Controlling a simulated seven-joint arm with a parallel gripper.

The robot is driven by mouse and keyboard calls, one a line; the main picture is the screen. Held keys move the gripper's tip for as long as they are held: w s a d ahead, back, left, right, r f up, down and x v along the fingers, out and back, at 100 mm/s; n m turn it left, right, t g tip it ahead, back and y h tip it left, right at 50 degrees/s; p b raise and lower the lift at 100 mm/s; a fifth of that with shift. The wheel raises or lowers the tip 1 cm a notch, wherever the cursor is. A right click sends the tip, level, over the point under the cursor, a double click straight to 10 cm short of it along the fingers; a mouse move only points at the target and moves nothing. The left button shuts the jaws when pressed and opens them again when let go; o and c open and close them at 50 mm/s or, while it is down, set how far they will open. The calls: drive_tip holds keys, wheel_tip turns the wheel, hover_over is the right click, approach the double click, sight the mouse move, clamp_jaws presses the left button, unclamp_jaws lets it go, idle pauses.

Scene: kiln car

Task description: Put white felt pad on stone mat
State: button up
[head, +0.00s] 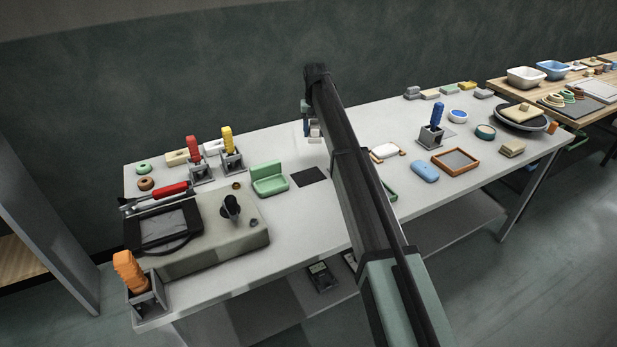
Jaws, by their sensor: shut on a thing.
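My gripper (309,128) is at the back middle of the grey table, pointing down, small and partly hidden by my arm. It is shut on a small pale thing (315,126), which looks like the white felt pad; its outline is hard to make out. A thin dark square (308,177) lies flat on the table in front of the gripper, right of a green holder. It looks like the stone mat, and its top is bare. The gripper and the pale thing are apart from it.
The green holder (270,180) stands left of the dark square. Red-handled and yellow-handled tools (228,142) stand in grey blocks at the back left. A beige box (247,236) fills the front left. A white item on a wooden dish (387,151) lies right of my arm.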

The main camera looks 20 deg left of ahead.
sight(308, 176)
drive_tip(key=s+n, duration=0.5)
drive_tip(key=s, duration=0.4)
drive_tip(key=shift+w+d+f, duration=0.1)
drive_tip(key=shift+d+f, duration=0.05)
drive_tip(key=shift+f, duration=2.45)
drive_tip(key=shift+d+f, duration=0.15)
drive_tip(key=shift+f, duration=2.45)
drive_tip(key=shift+f, duration=0.15)
drive_tip(key=o, duration=0.9)
drive_tip(key=shift+o, duration=0.2)
wheel_tip(308, 176, up, 12)
drive_tip(key=shift+r, duration=0.2)
